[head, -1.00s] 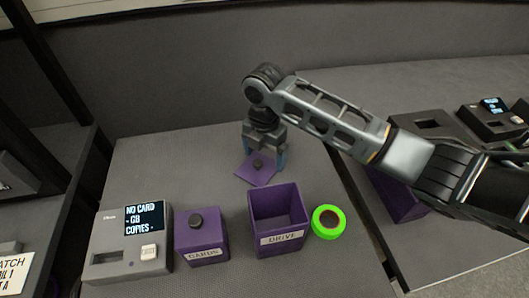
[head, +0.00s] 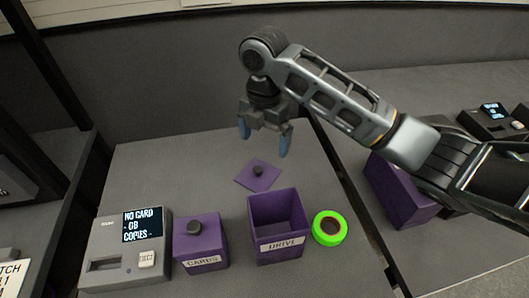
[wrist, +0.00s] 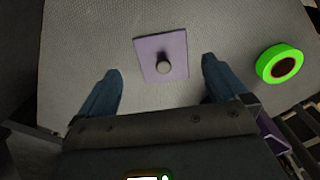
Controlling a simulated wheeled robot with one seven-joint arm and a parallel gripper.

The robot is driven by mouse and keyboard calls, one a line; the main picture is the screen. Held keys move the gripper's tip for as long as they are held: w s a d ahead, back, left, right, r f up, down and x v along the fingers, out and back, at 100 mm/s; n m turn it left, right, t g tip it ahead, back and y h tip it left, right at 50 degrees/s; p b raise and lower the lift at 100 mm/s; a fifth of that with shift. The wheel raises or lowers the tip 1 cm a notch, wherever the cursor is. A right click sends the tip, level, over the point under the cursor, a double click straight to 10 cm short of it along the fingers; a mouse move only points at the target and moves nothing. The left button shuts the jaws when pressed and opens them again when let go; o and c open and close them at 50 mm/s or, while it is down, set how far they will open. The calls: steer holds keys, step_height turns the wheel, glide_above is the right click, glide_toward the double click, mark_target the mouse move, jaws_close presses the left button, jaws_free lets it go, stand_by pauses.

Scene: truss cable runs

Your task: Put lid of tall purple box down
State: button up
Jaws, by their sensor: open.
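The purple lid (head: 259,175) with its dark round knob lies flat on the grey table behind the tall box; it also shows in the wrist view (wrist: 151,50). The tall purple box (head: 281,246), labelled DRIVE, stands upright with its top open. My gripper (head: 264,140) hangs above and behind the lid, its blue fingertips spread wide and empty. In the wrist view the lid lies beyond and between the two fingers (wrist: 160,80), apart from them.
A shorter purple box (head: 201,252) labelled CARDS, its lid on, stands left of the tall box. A grey card device (head: 113,262) with a screen is farther left. A green tape roll (head: 329,228) lies right of the tall box. The table behind is clear.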

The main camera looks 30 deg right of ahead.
steer(key=shift+r, duration=2.15)
